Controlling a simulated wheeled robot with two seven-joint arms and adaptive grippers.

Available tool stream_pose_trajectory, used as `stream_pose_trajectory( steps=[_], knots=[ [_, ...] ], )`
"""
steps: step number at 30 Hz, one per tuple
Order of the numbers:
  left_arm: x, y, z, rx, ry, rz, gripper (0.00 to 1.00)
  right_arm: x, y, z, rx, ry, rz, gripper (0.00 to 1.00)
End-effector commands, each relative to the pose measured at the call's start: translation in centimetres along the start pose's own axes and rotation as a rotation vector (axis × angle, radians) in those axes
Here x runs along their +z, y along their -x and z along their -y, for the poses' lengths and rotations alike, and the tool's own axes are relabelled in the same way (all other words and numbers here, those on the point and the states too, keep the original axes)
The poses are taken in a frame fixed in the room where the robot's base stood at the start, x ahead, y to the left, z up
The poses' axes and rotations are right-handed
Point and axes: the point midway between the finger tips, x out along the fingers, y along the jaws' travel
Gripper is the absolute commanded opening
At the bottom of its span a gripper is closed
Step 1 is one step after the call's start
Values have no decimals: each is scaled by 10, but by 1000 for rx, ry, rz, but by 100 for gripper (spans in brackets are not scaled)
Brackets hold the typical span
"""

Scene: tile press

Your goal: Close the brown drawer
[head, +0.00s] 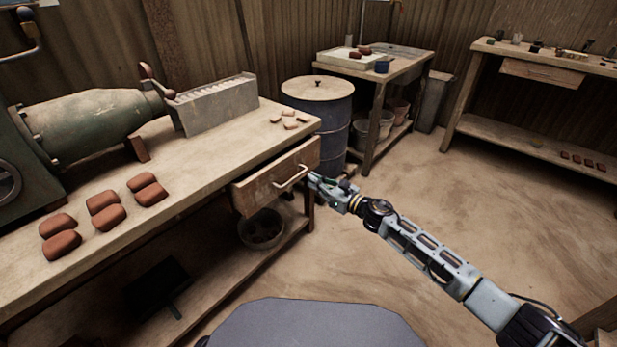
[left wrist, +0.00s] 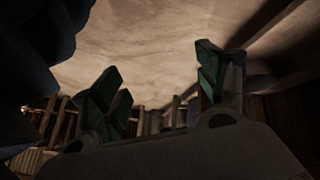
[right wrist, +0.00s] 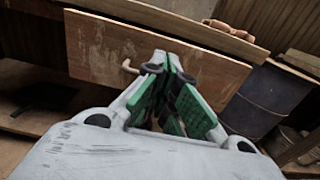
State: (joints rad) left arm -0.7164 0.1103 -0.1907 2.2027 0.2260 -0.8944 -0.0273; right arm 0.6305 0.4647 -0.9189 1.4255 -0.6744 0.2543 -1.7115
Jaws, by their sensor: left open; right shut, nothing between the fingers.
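The brown drawer (head: 275,178) sits under the left workbench's top and stands out from it, partly open. Its pale handle (head: 290,178) is on the front. My right gripper (head: 318,183) is shut and empty, close to the right part of the drawer front. In the right wrist view the drawer front (right wrist: 100,50) lies just beyond my right fingers (right wrist: 172,100); I cannot tell whether they touch it. My left gripper (left wrist: 155,95) shows only in the left wrist view, open and empty, with its green finger pads wide apart.
The workbench (head: 190,165) holds several red clay blocks (head: 107,208), a grey mould box (head: 215,105) and a green machine (head: 90,125). A blue barrel (head: 325,115) stands behind the drawer. A bucket (head: 262,230) is on the shelf below. The floor to the right is clear.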

Motion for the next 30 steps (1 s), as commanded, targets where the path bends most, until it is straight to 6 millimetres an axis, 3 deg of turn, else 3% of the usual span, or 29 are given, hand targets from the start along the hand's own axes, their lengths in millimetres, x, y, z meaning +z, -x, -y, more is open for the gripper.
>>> stream_pose_trajectory(
  steps=[7,19,26,30],
  knots=[
    [-9,10,-1,-5,-14,10,74,0,17,0,0,0,0,0],
    [-7,11,0,-8,-23,21,74,0,19,0,0,1,0,0],
    [-4,10,-1,-7,-21,23,44,-1,20,-3,-13,-45,7,0],
    [-6,10,0,-9,-22,21,26,-4,21,-9,-43,-158,26,0]
  ],
)
